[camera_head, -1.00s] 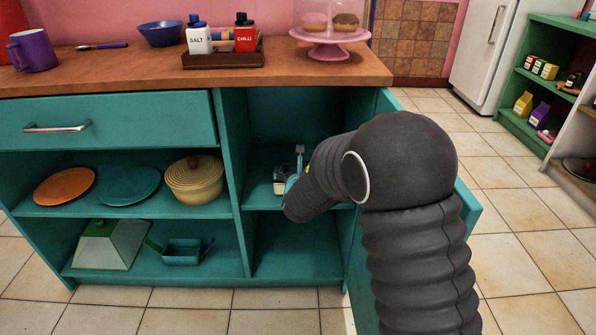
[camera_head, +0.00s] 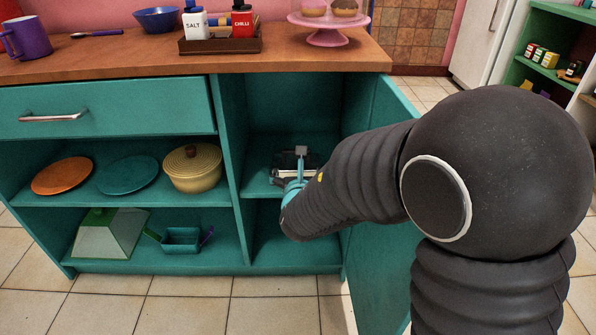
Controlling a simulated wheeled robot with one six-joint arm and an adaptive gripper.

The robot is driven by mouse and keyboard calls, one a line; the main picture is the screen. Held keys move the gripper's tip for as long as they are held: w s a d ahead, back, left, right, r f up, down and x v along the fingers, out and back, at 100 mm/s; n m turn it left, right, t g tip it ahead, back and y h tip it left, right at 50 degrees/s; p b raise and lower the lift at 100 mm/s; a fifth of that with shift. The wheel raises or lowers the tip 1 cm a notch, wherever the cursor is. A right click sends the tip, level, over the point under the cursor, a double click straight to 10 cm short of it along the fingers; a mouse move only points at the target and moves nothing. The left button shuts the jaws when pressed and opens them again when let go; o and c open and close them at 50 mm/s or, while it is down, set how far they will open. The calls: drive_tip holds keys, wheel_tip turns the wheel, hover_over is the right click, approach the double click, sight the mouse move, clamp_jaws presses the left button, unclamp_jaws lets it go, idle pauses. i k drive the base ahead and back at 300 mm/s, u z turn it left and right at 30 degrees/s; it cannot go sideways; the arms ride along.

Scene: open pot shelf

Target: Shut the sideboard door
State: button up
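The teal sideboard (camera_head: 235,165) stands in front of me with a wooden top. Its door (camera_head: 378,265) is hinged at the right side of the right compartment and stands wide open, swung out towards me. My arm crosses in front of the door and hides much of its upper part. My gripper (camera_head: 296,168) is at the opening of the right compartment, left of the door, near the middle shelf. It is small in view and partly hidden by my wrist, so I cannot tell whether its fingers are apart. No contact with the door shows.
The left shelves hold an orange plate (camera_head: 62,176), a teal plate (camera_head: 128,175), a yellow pot (camera_head: 192,168) and a green-and-white hood-shaped item (camera_head: 110,234). A spice tray (camera_head: 220,45) and pink cake stand (camera_head: 327,37) are on top. Tiled floor (camera_head: 250,313) is free in front.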

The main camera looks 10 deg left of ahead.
sight(380, 258)
drive_tip(key=k, duration=1)
